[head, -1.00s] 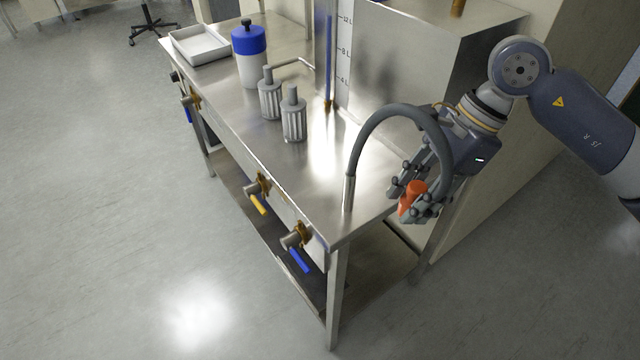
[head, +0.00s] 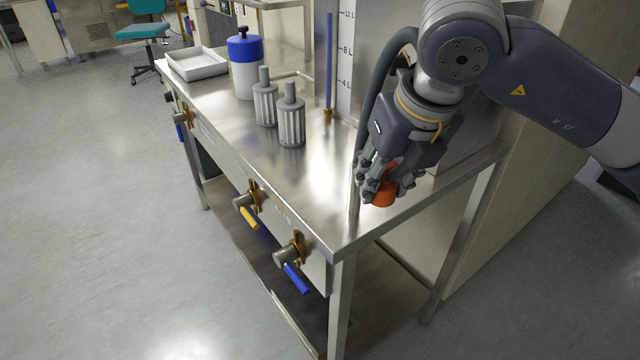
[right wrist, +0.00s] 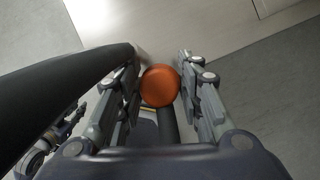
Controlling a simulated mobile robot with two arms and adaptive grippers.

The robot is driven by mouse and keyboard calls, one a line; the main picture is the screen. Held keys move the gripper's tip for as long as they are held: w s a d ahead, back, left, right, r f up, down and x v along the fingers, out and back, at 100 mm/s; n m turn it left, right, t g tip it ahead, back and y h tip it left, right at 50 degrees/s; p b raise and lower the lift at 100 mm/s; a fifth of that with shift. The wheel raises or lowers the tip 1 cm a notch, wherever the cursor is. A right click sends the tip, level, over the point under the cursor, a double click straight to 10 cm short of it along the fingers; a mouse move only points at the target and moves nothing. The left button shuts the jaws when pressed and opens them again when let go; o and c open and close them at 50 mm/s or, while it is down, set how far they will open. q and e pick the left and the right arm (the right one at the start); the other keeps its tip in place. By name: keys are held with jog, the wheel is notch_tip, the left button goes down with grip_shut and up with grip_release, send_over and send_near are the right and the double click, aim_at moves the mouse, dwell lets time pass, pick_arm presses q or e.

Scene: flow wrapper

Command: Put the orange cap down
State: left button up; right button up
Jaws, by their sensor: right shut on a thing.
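The orange cap (head: 385,195) is in my right gripper (head: 378,188), low over the front right part of the steel table top. The fingers hide part of it. I cannot tell whether the cap touches the table. In the right wrist view the round orange cap (right wrist: 160,86) sits between the two fingers of the right gripper (right wrist: 160,88), which is shut on it.
A grey hose (head: 372,95) stands close beside my right gripper. Two grey ribbed cylinders (head: 291,122), a blue-topped white bottle (head: 246,75) and a white tray (head: 197,64) stand further back on the steel table (head: 318,205). The table's front corner is clear.

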jog(key=shift+w+a, duration=0.2)
jog(key=shift+m, duration=0.3)
jog(key=w+a, duration=0.2)
jog(key=w, duration=0.2)
jog(key=w+a+f, duration=0.1)
jog(key=w+a, duration=0.2)
jog(key=w, duration=0.1)
jog(key=w+a, duration=0.3)
jog(key=w, duration=0.1)
jog(key=shift+w+a+f, duration=0.25)
jog(key=shift+w, duration=0.05)
notch_tip(320, 180, down, 2)
jog(key=shift+w+f, duration=0.1)
jog(key=shift+f, duration=0.1)
jog(key=shift+a+f, duration=0.1)
jog(key=shift+f, duration=0.25)
pick_arm(q)
jog(key=shift+w+d+r+t, duration=0.15)
jog(key=shift+w+r+t, duration=0.1)
jog(key=shift+w, duration=0.2)
jog(key=shift+w+d+r+t, duration=0.15)
jog(key=shift+w+r+t, duration=0.1)
jog(key=shift+w, duration=0.2)
pick_arm(e)
jog(key=shift+f, duration=0.2)
jog(key=shift+f, duration=0.1)
jog(key=o, duration=1.2)
pick_arm(q)
jog(key=shift+w+d+r, duration=0.1)
jog(key=shift+w, duration=0.35)
